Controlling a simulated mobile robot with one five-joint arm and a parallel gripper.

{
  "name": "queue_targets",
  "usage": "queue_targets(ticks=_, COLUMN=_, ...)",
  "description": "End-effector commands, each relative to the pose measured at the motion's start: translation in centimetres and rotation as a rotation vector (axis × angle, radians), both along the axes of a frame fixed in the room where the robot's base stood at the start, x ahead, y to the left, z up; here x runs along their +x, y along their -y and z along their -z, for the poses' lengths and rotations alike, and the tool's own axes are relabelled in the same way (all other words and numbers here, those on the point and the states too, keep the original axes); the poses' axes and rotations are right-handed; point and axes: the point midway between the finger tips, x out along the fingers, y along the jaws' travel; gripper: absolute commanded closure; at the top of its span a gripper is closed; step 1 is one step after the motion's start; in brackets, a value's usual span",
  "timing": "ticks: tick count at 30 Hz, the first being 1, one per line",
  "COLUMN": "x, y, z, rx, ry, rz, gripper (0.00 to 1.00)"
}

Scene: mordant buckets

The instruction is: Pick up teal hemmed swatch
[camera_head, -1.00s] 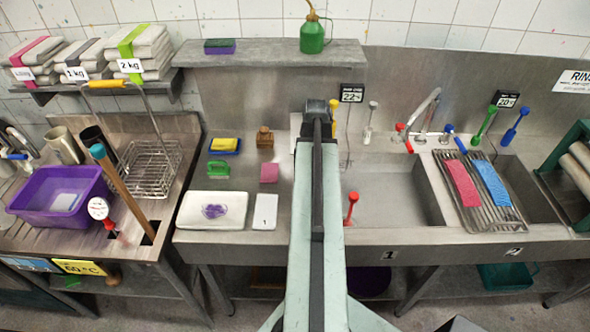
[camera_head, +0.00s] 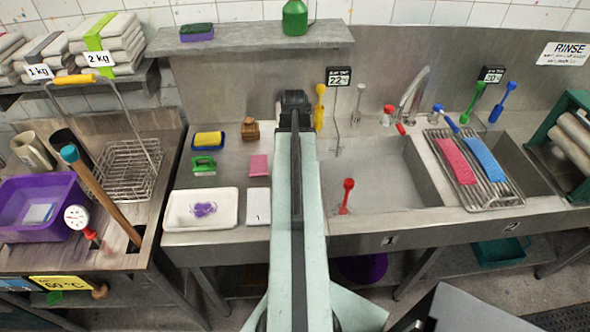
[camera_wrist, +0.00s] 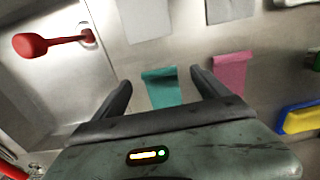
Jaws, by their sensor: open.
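The teal hemmed swatch (camera_wrist: 161,88) lies flat on the grey metal counter in the wrist view, with a folded band along its upper edge. My gripper (camera_wrist: 160,78) is open, with one dark finger on each side of the swatch in the picture. Nothing is held between the fingers. The swatch's lower end is cut off by the gripper body, and the height of the fingers above the counter is hard to tell. In the head view my arm covers that part of the counter, so the swatch is hidden there.
A pink swatch (camera_wrist: 231,72) lies just right of the gripper; it also shows in the head view (camera_head: 258,165). A yellow-blue sponge (camera_wrist: 300,117) lies farther right. A red-handled tool (camera_wrist: 45,43) stands in the sink basin (camera_head: 385,175). A white tray (camera_head: 178,222) sits near the counter's front.

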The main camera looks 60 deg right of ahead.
Motion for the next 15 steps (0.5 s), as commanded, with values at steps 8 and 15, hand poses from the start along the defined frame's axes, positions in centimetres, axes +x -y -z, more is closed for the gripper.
queue_targets(ticks=8, x=-0.3, y=0.1, z=4.0, rx=0.0, ry=0.0, rz=0.001, gripper=0.15)
queue_targets(ticks=15, x=-0.4, y=0.1, z=3.7, rx=0.0, ry=0.0, rz=0.002, gripper=0.35)
